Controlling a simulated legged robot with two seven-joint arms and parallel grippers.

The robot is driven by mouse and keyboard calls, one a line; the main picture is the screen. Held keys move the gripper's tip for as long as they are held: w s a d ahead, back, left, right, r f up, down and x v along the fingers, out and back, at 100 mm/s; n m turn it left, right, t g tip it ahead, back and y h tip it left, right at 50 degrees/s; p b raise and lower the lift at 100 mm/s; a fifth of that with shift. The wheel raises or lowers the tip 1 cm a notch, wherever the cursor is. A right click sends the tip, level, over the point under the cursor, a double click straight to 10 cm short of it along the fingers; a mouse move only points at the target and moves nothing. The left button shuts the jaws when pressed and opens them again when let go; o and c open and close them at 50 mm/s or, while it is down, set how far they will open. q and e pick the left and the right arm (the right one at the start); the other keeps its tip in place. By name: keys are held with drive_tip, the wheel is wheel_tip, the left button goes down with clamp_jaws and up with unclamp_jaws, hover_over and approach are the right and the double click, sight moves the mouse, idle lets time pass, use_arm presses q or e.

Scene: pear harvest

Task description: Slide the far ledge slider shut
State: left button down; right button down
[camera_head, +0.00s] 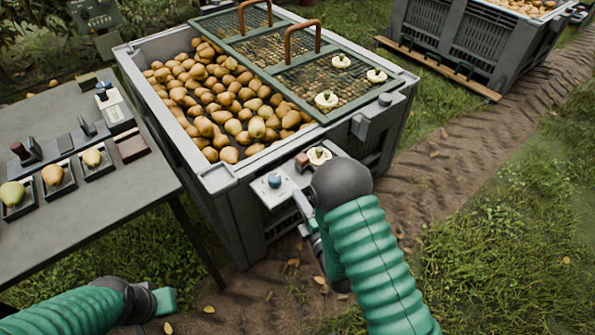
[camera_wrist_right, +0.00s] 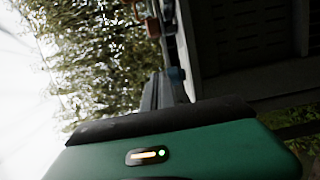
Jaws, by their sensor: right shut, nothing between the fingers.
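A pale ledge (camera_head: 262,193) sticks out from the near corner of the pear crate. It carries a blue knob (camera_head: 275,181), a brown-red block (camera_head: 302,162) beyond it, and a pale round piece with a green mark (camera_head: 319,155). I cannot tell for sure which is the far slider, or whether it is open. My right gripper (camera_head: 301,203) is shut and empty beside the ledge, just right of the blue knob; my arm partly hides it. In the right wrist view a blue piece (camera_wrist_right: 176,74) is near the fingertips (camera_wrist_right: 158,83). My left gripper (camera_head: 165,300) is low, away from the ledge.
The grey crate (camera_head: 205,170) is full of pears, partly under a green mesh lid (camera_head: 290,60) with brown handles. A grey table (camera_head: 130,195) with pears in trays stands left. Another crate (camera_head: 470,45) is at back right. Grass and a dirt track lie right.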

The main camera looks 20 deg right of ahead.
sight(305, 163)
drive_tip(key=w+b, duration=0.1)
drive_tip(key=w, duration=0.5)
drive_tip(key=w+a+b, duration=0.1)
drive_tip(key=w, duration=0.2)
drive_tip(key=shift+f+b, duration=0.15)
drive_tip(key=shift+b, duration=0.15)
drive_tip(key=d, duration=0.1)
drive_tip(key=d+b, duration=0.1)
drive_tip(key=d, duration=0.1)
drive_tip(key=shift+w, duration=0.35)
drive_tip(key=shift+w+d, duration=0.2)
drive_tip(key=shift+d, duration=0.25)
drive_tip(key=d, duration=0.1)
drive_tip(key=w+d, duration=0.1)
drive_tip(key=shift+d, duration=0.4)
drive_tip(key=shift+r, duration=0.2)
